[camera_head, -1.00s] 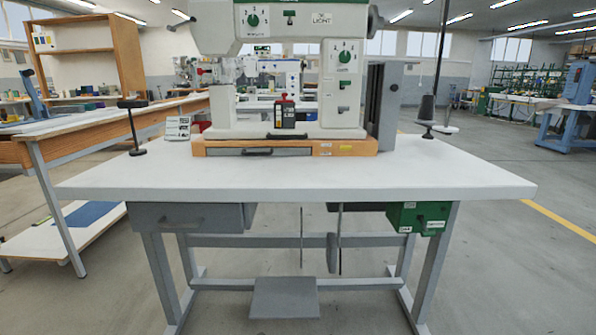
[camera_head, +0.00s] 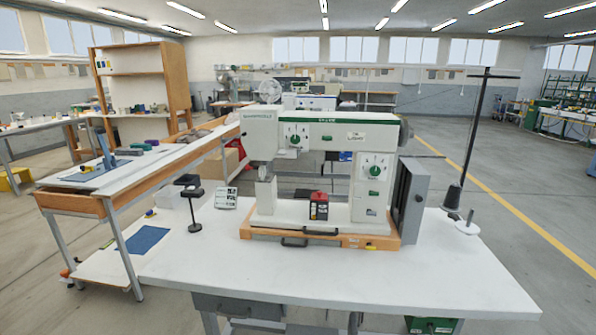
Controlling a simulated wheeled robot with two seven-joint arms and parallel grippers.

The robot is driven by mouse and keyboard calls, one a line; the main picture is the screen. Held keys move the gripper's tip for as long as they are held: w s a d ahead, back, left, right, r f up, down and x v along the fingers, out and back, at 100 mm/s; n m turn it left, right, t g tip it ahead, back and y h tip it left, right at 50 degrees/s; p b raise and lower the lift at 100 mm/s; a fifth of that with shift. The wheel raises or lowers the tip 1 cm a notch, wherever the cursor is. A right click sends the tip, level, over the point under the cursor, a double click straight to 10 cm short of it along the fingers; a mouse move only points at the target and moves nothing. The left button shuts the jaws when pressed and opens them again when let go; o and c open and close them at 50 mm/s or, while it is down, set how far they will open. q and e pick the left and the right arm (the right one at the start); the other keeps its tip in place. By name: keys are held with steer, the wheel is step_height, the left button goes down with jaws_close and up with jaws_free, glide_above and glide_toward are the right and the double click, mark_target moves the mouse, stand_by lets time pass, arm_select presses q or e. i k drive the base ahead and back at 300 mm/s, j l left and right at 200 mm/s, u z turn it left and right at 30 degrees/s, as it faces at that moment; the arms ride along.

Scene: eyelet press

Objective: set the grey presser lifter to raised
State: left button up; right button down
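The white and green eyelet press (camera_head: 335,133) stands on an orange wooden base (camera_head: 383,242) on the white table (camera_head: 440,281). Its head overhangs on the left, above a grey needle and presser area (camera_head: 266,188). I cannot make out the grey presser lifter or its position at this size. Two dials show on the front, an upper left dial (camera_head: 295,140) and a right dial (camera_head: 376,170). Neither of my grippers is in view.
A red and black box (camera_head: 319,206) sits at the machine's front. A black-topped stand (camera_head: 193,208) and a small sign card (camera_head: 226,198) are left of it. A grey cabinet (camera_head: 410,200) and thread cone (camera_head: 453,198) are on the right. The table's front is clear.

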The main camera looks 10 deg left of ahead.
mark_target(225, 140)
steer(key=j+z, duration=0.1)
steer(key=j, duration=0.95)
steer(key=k+j+z, duration=0.15)
steer(key=j, duration=0.9)
steer(key=k+j+z, duration=0.15)
steer(key=j, duration=0.4)
steer(key=j+z, duration=0.1)
steer(key=j, duration=0.4)
steer(key=k, duration=0.05)
